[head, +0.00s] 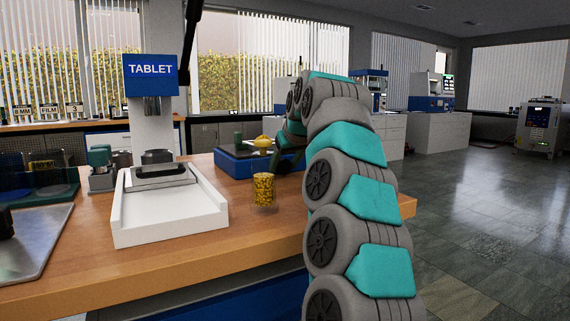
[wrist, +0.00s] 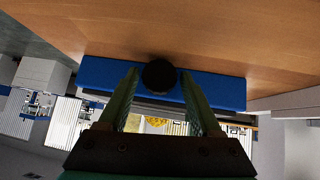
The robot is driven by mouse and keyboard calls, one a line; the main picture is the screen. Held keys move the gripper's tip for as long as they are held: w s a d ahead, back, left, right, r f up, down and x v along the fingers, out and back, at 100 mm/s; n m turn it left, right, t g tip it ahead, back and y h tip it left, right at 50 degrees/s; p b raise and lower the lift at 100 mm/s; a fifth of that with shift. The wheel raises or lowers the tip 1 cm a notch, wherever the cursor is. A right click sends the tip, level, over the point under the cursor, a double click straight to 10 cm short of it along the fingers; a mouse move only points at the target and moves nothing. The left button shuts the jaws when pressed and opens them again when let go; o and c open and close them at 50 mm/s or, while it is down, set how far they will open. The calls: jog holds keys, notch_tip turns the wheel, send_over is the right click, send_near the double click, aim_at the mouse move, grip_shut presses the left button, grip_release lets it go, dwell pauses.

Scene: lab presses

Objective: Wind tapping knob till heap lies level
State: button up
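The tapping device is a low blue box (head: 232,166) on the wooden bench in the head view; its blue body (wrist: 225,92) also spans the wrist view. A yellow heap (head: 262,141) sits on top of it, and a bit of the heap (wrist: 155,122) shows between my fingers in the wrist view. The dark round knob (wrist: 159,75) faces my wrist camera. My gripper (wrist: 159,80) is open, with one green finger on each side of the knob and narrow gaps visible.
A clear jar of yellow pieces (head: 263,190) stands on the bench (head: 230,240) in front of the device. A white tablet press (head: 170,215) with a blue sign (head: 150,76) stands to the left. A metal tray (head: 35,240) lies at far left. Open floor is right.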

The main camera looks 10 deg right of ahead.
grip_shut()
jog(key=shift+d+r+y+p, duration=0.1)
jog(key=shift+r+y+p, duration=0.25)
jog(key=shift+p, duration=0.7)
jog(key=m+y+p, duration=0.1)
jog(key=p, duration=0.1)
jog(key=shift+d+g+y+p, duration=0.15)
jog(key=shift+g+y+p, duration=0.1)
jog(key=shift+g+p, duration=0.15)
jog(key=shift+f+m+y+p, duration=0.4)
jog(key=shift+m+y+p, duration=0.1)
jog(key=shift+y+p, duration=0.25)
jog(key=shift+o, duration=1.5)
grip_release()
jog(key=shift+r, duration=0.1)
jog(key=p+v, duration=0.2)
jog(key=v, duration=1)
jog(key=shift+w, duration=0.15)
